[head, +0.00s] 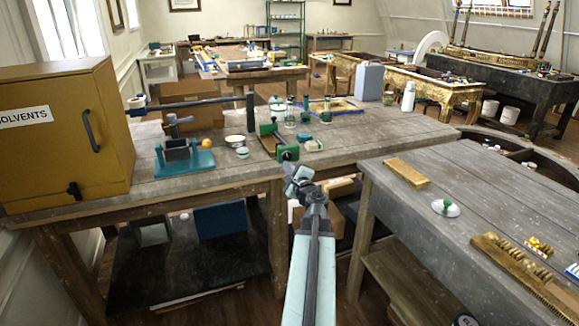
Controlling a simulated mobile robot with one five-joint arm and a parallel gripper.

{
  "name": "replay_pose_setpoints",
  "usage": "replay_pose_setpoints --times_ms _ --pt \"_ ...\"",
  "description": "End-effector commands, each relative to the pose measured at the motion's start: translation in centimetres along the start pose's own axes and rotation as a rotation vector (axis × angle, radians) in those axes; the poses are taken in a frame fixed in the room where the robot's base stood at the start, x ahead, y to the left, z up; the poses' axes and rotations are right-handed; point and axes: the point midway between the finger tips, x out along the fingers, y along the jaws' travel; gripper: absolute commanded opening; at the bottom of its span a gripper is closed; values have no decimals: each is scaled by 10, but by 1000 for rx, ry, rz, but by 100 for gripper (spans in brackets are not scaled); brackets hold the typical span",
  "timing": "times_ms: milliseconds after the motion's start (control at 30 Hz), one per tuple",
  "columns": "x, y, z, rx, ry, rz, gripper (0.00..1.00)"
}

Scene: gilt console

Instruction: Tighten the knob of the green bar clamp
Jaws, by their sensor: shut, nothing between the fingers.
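The green bar clamp (287,152) lies on the grey workbench (225,176), near its front edge in the middle of the view. It shows green blocks at its two ends and a darker bar between them. I cannot clearly make out its knob or how tight it is. My gripper (296,175) is shut and empty. It is at the front edge of the bench, just below the clamp's near end in the picture, and appears apart from it.
A teal vise (184,161) and small jars (235,140) stand left of the clamp. A yellow solvents cabinet (65,140) stands at the far left. A second bench (470,195) on the right holds a gilt strip (407,172) and carved pieces.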

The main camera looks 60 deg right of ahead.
Motion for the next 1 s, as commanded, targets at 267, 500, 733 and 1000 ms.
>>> replay_pose_setpoints --times_ms 267,500,733,1000 --pt "2 8 -1 0 0 0 0" --pt "30 7 -2 0 0 0 0" --pt "62 7 -2 0 0 0 0" --pt "68 8 -1 0 1 0 0"
